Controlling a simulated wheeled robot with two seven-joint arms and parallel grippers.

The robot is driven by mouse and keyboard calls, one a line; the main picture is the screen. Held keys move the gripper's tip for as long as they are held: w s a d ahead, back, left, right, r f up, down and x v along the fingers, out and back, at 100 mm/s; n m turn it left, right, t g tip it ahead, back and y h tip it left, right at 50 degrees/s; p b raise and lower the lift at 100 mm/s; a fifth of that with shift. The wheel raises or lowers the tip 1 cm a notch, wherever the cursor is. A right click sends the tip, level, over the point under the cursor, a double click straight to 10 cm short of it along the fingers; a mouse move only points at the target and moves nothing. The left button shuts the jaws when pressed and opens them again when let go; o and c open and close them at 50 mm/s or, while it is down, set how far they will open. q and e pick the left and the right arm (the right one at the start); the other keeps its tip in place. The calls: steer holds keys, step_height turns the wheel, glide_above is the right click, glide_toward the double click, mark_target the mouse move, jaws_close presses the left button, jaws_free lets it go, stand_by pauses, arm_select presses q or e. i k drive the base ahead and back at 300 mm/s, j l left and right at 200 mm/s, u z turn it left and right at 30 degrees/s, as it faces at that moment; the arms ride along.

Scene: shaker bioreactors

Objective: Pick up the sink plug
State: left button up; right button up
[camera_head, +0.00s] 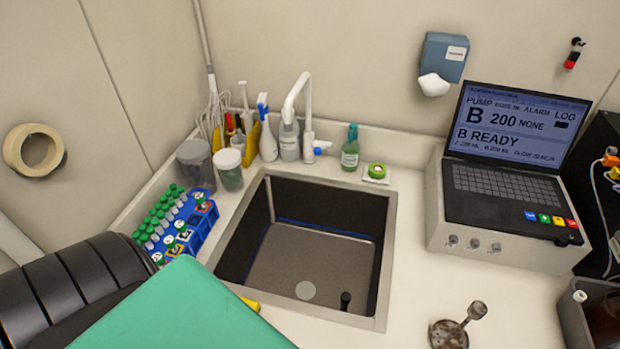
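The sink (385,255) is a dark rectangular basin set in the white counter. A pale round disc (305,290), which looks like the drain, is on its floor near the front. A small black upright piece (345,300) stands to the right of the disc, apart from it. A brown, stained metal disc with a short stem and knob (449,334) lies on the counter right of the sink. I cannot tell for certain which of these two pieces is the sink plug. Neither gripper's fingers show.
A blue tube rack (200,228) with green-capped tubes, jars (229,168) and bottles (289,138) stand left of and behind the sink. A white faucet (307,110) rises behind it. A pump console (490,239) stands right. A large teal surface (190,315) covers the front left.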

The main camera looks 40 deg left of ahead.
mark_target(346, 297)
steer(key=u, duration=0.75)
steer(key=j+z, duration=0.15)
steer(key=i+j, duration=0.05)
